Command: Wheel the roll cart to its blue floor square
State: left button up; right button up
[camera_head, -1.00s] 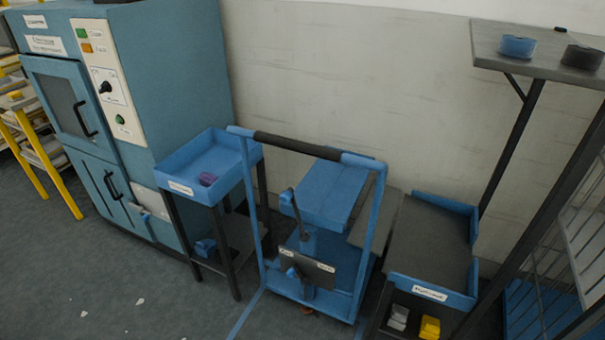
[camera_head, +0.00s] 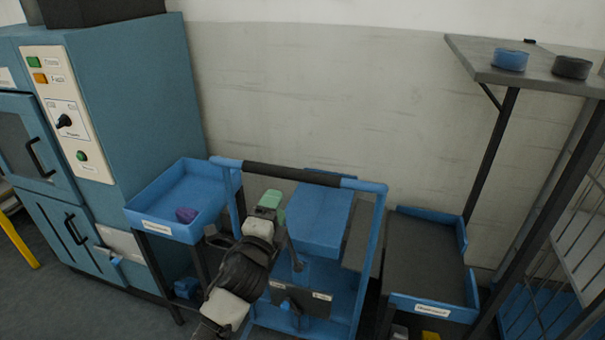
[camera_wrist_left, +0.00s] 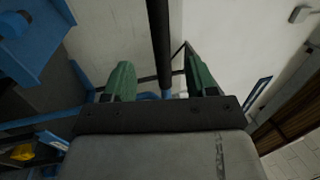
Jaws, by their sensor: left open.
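The roll cart has a blue tubular frame (camera_head: 372,240) and a black handle grip (camera_head: 285,172) across its top. A blue box-shaped part (camera_head: 318,215) sits inside the frame. My left gripper (camera_head: 271,203), with green fingers, shows just below the handle in the head view. In the left wrist view its fingers (camera_wrist_left: 160,80) are open, and the black bar (camera_wrist_left: 158,40) runs into the gap between them. I cannot tell whether they touch it. My right gripper is not in view. No blue floor square shows now.
A blue machine (camera_head: 140,110) stands further left. The wall is behind.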

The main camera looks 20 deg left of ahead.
aim_at(289, 179)
pick_arm(q)
jog(key=w, duration=0.3)
jog(key=w+r, duration=0.1)
jog(key=w, duration=0.3)
jog(key=w+r, duration=0.1)
jog(key=w, duration=0.2)
jog(key=shift+w+d+p, duration=0.2)
jog(key=shift+d+p, duration=0.05)
jog(key=shift+p, duration=0.1)
grip_shut()
